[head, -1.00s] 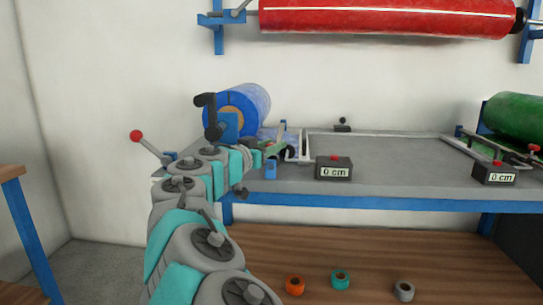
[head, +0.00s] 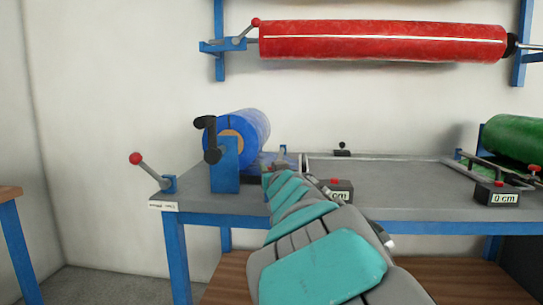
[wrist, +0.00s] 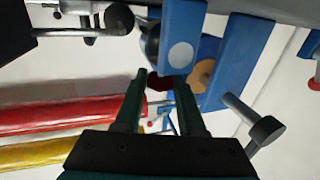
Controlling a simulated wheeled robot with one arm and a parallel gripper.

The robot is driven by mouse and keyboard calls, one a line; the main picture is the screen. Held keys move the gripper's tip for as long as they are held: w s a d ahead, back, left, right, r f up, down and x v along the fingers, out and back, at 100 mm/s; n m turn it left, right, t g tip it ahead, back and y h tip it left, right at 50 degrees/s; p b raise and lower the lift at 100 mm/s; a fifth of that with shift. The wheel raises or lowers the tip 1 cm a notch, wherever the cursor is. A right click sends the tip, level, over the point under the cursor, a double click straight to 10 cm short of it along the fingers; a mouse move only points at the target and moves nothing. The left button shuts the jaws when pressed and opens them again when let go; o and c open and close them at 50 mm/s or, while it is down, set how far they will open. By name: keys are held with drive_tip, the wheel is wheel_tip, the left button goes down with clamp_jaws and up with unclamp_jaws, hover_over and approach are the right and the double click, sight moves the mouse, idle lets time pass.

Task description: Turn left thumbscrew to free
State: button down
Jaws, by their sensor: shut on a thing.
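In the wrist view, my gripper (wrist: 160,82) has its two dark green fingers closed on a dark red knob (wrist: 158,88), which appears to be the left thumbscrew. Only part of the knob shows between the fingertips. A blue block with a pale round spot (wrist: 181,54) sits just beyond the fingertips. In the head view, my arm reaches to the left part of the grey bench (head: 235,207) and hides the gripper and knob. How far the screw is turned cannot be seen.
A blue roll (head: 257,130) with a black crank (head: 211,139) stands close left of my arm. A red-knobbed lever (head: 150,171) is at the bench's left end. A counter box (head: 343,186) is partly behind my arm. A red roll (head: 380,42) hangs above.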

drive_tip(key=n+g+y+p, duration=0.1)
drive_tip(key=y+p, duration=0.1)
drive_tip(key=n+g+y+p, duration=0.1)
drive_tip(key=y+p, duration=0.1)
drive_tip(key=p, duration=0.1)
drive_tip(key=shift+d+r+n+p, duration=0.1)
drive_tip(key=shift+r+n+p, duration=0.2)
drive_tip(key=shift+r+n, duration=0.1)
drive_tip(key=shift+w+f+n+g+y+p, duration=0.1)
drive_tip(key=shift+f+n+g+y+p, duration=0.15)
drive_tip(key=shift+n+g+y+p, duration=0.6)
drive_tip(key=shift+f+n+g+y, duration=0.15)
drive_tip(key=shift+n+g+y, duration=0.95)
drive_tip(key=shift+y, duration=0.45)
drive_tip(key=c, duration=0.5)
unclamp_jaws()
drive_tip(key=v, duration=0.7)
drive_tip(key=shift+s+d, duration=0.15)
drive_tip(key=shift+s, duration=0.15)
